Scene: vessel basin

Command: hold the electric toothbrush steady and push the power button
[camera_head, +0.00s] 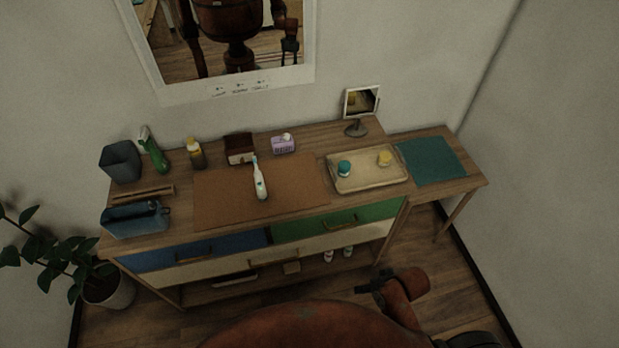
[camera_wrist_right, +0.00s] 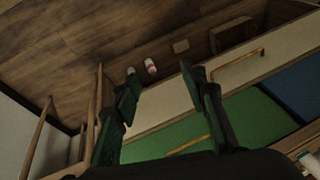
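The white electric toothbrush (camera_head: 260,186) is on the brown mat (camera_head: 220,201) near the middle of the dresser top. Its head points toward the wall and a small teal patch shows on its body. I cannot tell if it stands or lies. My right gripper (camera_head: 372,285) is low in front of the dresser, well apart from the toothbrush. In the right wrist view my right gripper (camera_wrist_right: 158,80) has its fingers spread with nothing between them. A white piece at that view's right edge is cut off. My left gripper is not in view.
A tray (camera_head: 354,185) with two small jars, a teal mat (camera_head: 432,161), a round-stand mirror (camera_head: 361,101) and a purple box (camera_head: 283,145) surround the mat. Bottles, a dark bin (camera_head: 121,161) and a blue bag (camera_head: 136,218) stand left. Drawer handles (camera_head: 340,221) protrude in front.

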